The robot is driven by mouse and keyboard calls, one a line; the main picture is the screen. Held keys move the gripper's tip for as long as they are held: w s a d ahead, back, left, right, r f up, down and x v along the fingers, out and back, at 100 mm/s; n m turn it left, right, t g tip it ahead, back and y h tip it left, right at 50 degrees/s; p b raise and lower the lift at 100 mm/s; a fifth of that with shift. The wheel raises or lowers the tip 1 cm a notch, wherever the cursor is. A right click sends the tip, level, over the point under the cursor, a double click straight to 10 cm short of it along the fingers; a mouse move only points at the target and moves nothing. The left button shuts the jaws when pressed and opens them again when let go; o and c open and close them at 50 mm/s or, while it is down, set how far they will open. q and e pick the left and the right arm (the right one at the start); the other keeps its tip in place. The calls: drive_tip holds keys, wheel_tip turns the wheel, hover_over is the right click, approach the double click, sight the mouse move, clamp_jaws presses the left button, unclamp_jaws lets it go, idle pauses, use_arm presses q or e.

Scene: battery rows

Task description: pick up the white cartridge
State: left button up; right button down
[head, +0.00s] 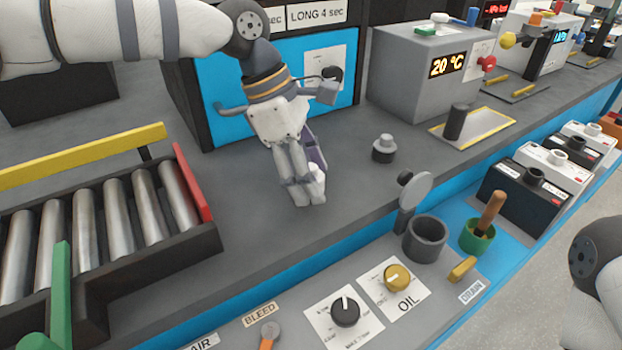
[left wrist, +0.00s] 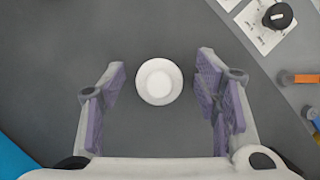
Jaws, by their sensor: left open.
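The white cartridge (left wrist: 158,81) shows from above as a round white top with a raised rim in the left wrist view. It stands on the dark grey bench, between the two purple-padded fingers of my left gripper (left wrist: 161,88), with a gap on each side. In the head view my left gripper (head: 303,190) points down at the bench and is open. A white part of the cartridge (head: 318,184) seems to show beside the fingertips there; the rest is hidden by the fingers. My right gripper is out of view.
A roller rack (head: 118,215) lies left of the gripper. A small dark knobbed piece (head: 383,150) stands to its right. A sloping panel with the OIL dial (head: 397,277) and a grey cup (head: 425,238) is in front. A blue-fronted box (head: 225,98) stands behind.

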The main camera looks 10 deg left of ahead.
sight(316, 166)
use_arm(q)
drive_tip(key=c, duration=1.1)
